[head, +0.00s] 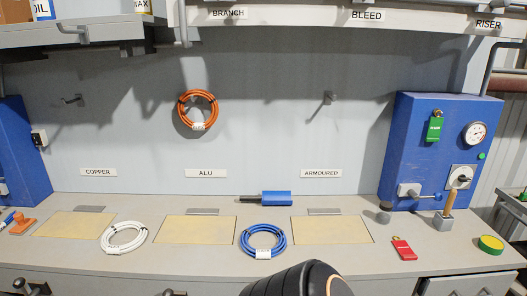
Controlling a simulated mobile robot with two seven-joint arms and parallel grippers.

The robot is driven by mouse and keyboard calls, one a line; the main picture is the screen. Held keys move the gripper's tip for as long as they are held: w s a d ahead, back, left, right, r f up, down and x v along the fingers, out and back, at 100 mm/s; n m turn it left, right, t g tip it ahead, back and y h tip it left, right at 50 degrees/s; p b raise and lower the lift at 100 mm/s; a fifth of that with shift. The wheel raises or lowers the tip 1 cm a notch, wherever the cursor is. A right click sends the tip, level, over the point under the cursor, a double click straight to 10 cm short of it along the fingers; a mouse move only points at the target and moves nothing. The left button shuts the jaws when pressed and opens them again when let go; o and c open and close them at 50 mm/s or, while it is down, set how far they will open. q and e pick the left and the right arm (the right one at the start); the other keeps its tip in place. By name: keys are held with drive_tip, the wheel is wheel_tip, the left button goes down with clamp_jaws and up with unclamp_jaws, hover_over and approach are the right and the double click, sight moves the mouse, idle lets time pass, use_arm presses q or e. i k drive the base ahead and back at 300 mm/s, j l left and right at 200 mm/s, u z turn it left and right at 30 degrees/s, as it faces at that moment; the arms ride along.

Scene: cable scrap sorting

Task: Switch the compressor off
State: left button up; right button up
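A blue cabinet (398,150) stands at the right end of the bench; I take it to be the compressor, though no name on it is readable. It carries a round gauge (475,133), a small green lamp or button (481,156) and a hanging green tag (434,128). A pale plate with a dark rotary knob (463,176) is below the gauge; its setting is too small to read. Neither gripper shows; only a dark, rounded part of my arm shows at the bottom middle.
A wooden-handled tool (447,212) stands upright before the cabinet, near the knob. A red tag (403,248) and a green-yellow disc (490,244) lie nearby. White (124,237) and blue (263,241) cable coils lie on the bench; an orange coil (198,110) hangs behind. A shelf (300,14) overhangs.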

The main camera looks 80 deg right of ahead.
sight(462, 178)
drive_tip(key=z, duration=3.95)
drive_tip(key=i+l+u, duration=0.15)
drive_tip(key=i+l, duration=0.25)
drive_tip(key=i+l+u, duration=0.15)
drive_tip(key=i+l, duration=0.25)
drive_tip(key=l, duration=0.2)
drive_tip(key=i+l, duration=0.2)
drive_tip(key=l, duration=0.15)
drive_tip(key=i+l, duration=0.25)
drive_tip(key=l, duration=0.15)
drive_tip(key=i+l, duration=0.2)
drive_tip(key=l, duration=0.15)
